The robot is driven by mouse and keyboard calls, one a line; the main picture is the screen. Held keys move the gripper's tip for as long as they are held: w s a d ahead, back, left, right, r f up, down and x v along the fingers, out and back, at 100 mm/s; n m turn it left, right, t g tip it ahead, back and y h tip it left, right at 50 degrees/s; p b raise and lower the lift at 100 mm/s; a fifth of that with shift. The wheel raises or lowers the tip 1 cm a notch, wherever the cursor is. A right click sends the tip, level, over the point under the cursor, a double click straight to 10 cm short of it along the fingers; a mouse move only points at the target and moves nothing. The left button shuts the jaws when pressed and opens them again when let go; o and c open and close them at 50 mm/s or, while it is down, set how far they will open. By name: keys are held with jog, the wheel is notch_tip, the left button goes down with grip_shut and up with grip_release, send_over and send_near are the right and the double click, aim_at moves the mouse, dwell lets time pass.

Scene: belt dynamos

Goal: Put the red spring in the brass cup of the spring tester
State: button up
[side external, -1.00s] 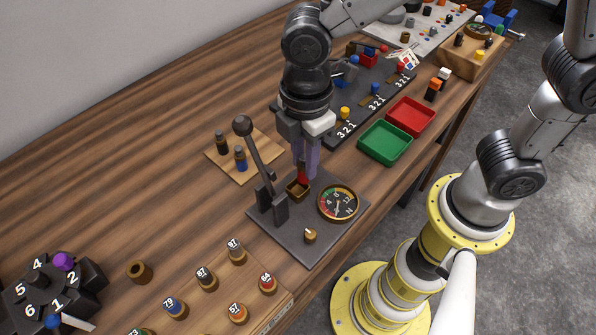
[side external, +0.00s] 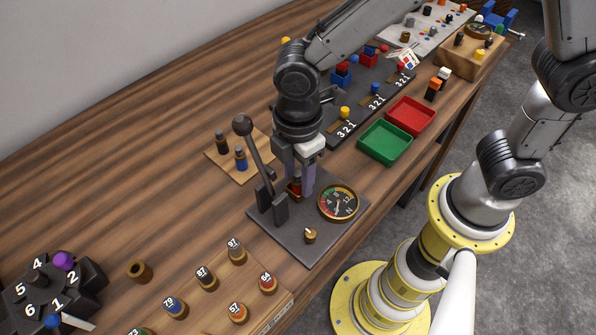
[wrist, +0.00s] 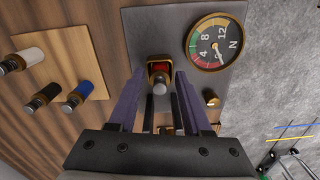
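The spring tester (side external: 293,233) is a dark plate with a lever, a dial and a small brass cup (side external: 292,197). In the wrist view the red spring (wrist: 160,67) stands in the square cup (wrist: 150,77), its grey tip towards me. In the side view the red spring (side external: 295,186) is partly hidden by a finger. My gripper (side external: 299,191) is low over the cup. In the wrist view my gripper (wrist: 161,88) is open, with a finger on each side of the spring and a gap to each.
The tester's lever (side external: 258,155) stands upright just left of my gripper. The dial (side external: 338,203) is to the right and a small brass knob (side external: 310,236) in front. A wooden board (side external: 229,167) with other springs lies behind left. Green (side external: 385,142) and red trays (side external: 411,116) stand right.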

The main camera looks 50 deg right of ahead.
jog(key=shift+o, duration=0.3)
notch_tip(320, 180, up, 12)
jog(key=shift+r, duration=0.2)
dwell(0.3)
jog(key=s+d+m+t, duration=0.2)
jog(key=s+d+m, duration=0.1)
jog(key=d+m, duration=0.2)
jog(key=s+d+r+m+t, duration=0.1)
jog(key=s+d+m, duration=0.3)
jog(key=d, duration=0.5)
jog(key=s+d+r+m+t, duration=0.1)
jog(key=s+d+m+t, duration=0.1)
jog(key=d+m, duration=0.5)
jog(key=shift+s+t, duration=0.3)
jog(key=shift+s, duration=0.5)
